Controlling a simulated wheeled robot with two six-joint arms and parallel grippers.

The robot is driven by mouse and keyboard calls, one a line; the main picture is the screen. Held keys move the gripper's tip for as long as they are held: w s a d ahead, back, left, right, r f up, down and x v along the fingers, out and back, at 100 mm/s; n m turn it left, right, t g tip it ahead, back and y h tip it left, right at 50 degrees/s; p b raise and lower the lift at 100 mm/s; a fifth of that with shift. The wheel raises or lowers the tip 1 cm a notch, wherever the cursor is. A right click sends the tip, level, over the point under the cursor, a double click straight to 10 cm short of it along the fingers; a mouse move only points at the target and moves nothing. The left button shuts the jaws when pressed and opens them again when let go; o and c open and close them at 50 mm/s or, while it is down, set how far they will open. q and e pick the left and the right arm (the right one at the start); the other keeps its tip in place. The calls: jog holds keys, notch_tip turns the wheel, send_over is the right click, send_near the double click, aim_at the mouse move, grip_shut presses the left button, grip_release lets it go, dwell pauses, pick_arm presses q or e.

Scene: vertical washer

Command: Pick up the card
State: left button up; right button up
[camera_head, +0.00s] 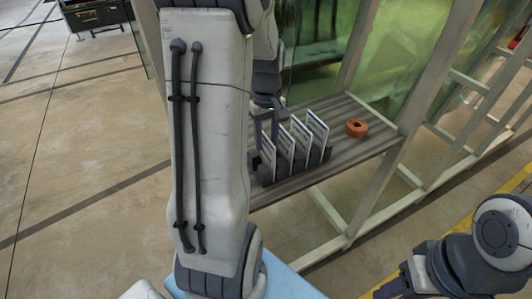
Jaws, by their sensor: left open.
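Several thin upright cards (301,142) with pale edges stand in a row in a dark rack (327,154) on the grey slatted shelf (362,146). My left arm crosses the middle of the view, and its open gripper (266,132) points down at the left end of the row, close to the leftmost card (268,160). My arm hides part of that end, and I cannot tell whether the fingers touch or straddle a card. My right gripper (392,290) is at the bottom right, cut off by the frame edge, and its jaws cannot be made out.
An orange ring-shaped object (357,128) lies on the shelf, right of the cards. A pale metal frame (375,190) with greenish panels (395,65) stands around and behind the shelf. A dark cart (95,15) is at the far left. The concrete floor (90,150) at left is clear.

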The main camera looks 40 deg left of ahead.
aim_at(266, 152)
pick_arm(q)
notch_tip(266, 152, down, 4)
jog(key=shift+f+p, duration=0.25)
jog(key=shift+p, duration=0.55)
jog(key=shift+f, duration=0.25)
grip_shut()
jog(key=shift+a+r, duration=0.1)
